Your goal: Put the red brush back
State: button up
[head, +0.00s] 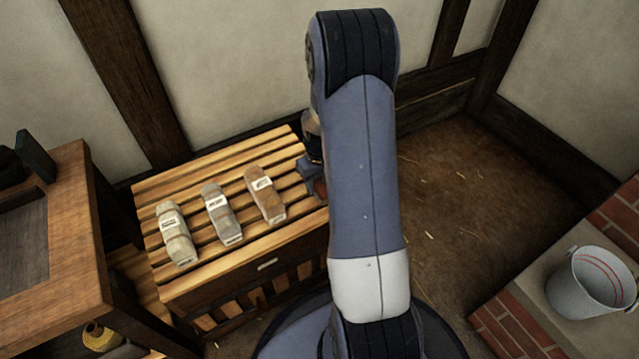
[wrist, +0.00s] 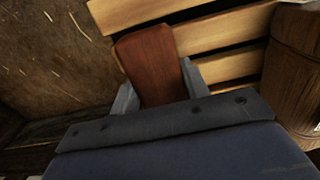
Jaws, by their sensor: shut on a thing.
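My gripper (wrist: 160,88) is shut on the red brush (wrist: 150,55), a reddish-brown wooden block between its two grey fingers in the wrist view. The brush is over or on the right end of the slatted wooden rack (wrist: 225,35); I cannot tell whether it touches the slats. In the head view my arm hides most of the gripper, and only a small reddish part of the brush (head: 320,188) shows beside the rack's right edge. On the slatted rack (head: 215,170) lie three labelled brushes: a pale one (head: 175,235), a grey-brown one (head: 222,215) and an orange-brown one (head: 265,195).
A wooden bench (head: 75,220) stands at the left, close to the rack. A brown wooden block (wrist: 298,55) is near the gripper's right in the wrist view. A metal bucket (head: 600,283) stands on a brick-edged ledge at the right. The straw-strewn floor between is clear.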

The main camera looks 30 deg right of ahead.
aim_at(320, 179)
jog(key=shift+f, duration=0.1)
jog(key=o, duration=1.1)
jog(key=shift+o, duration=0.2)
notch_tip(320, 179, up, 12)
jog(key=p, duration=0.4)
